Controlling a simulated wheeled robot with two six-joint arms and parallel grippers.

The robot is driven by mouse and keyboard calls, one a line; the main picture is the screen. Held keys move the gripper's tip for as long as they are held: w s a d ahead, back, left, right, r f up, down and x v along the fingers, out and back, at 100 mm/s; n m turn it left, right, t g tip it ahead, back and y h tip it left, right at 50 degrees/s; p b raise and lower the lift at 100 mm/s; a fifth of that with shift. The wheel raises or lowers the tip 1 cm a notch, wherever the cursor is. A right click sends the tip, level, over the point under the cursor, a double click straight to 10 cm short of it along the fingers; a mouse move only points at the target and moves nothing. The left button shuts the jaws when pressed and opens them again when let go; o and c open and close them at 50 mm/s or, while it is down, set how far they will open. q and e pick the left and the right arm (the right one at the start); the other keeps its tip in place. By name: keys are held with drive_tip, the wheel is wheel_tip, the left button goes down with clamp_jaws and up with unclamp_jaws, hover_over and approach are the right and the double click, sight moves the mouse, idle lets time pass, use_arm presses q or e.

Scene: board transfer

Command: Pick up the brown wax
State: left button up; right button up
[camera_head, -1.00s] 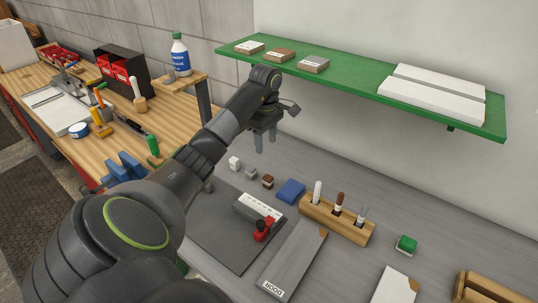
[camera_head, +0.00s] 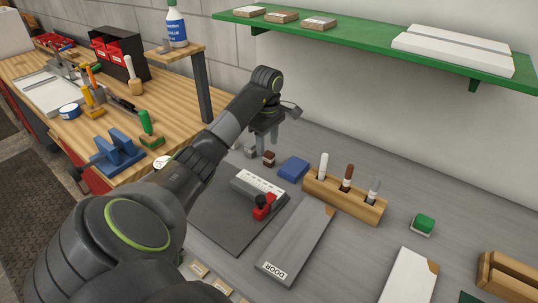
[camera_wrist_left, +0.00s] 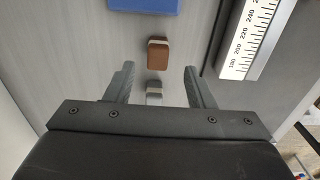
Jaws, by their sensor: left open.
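The brown wax (camera_head: 268,157) is a small brown block with a pale band, lying on the grey bench top. In the left wrist view the brown wax (camera_wrist_left: 158,57) lies just ahead of the gap between my fingers. My left gripper (camera_head: 264,136) is open and empty, pointing down above the row of small blocks. Its two fingers also show in the left wrist view (camera_wrist_left: 160,84), spread apart, with a grey block (camera_wrist_left: 154,91) between them in the picture. My right gripper is out of view.
A blue block (camera_head: 293,169) lies right of the brown wax. A wooden holder (camera_head: 325,194) with white, brown and grey sticks stands farther right. A dark plate (camera_head: 222,222) with a white scale (camera_head: 262,183) and red clamp (camera_head: 264,207) lies nearer. A green shelf (camera_head: 370,52) hangs above.

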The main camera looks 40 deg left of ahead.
sight(269, 153)
use_arm(q)
drive_tip(key=shift+f+b, duration=0.7)
drive_tip(key=shift+f, duration=0.25)
drive_tip(key=shift+w+d+f, duration=0.1)
drive_tip(key=shift+f, duration=0.9)
drive_tip(key=shift+w+d+f, duration=0.1)
drive_tip(key=shift+f, duration=0.85)
drive_tip(key=c, duration=1.1)
drive_tip(key=shift+o, duration=0.2)
drive_tip(key=shift+r, duration=0.1)
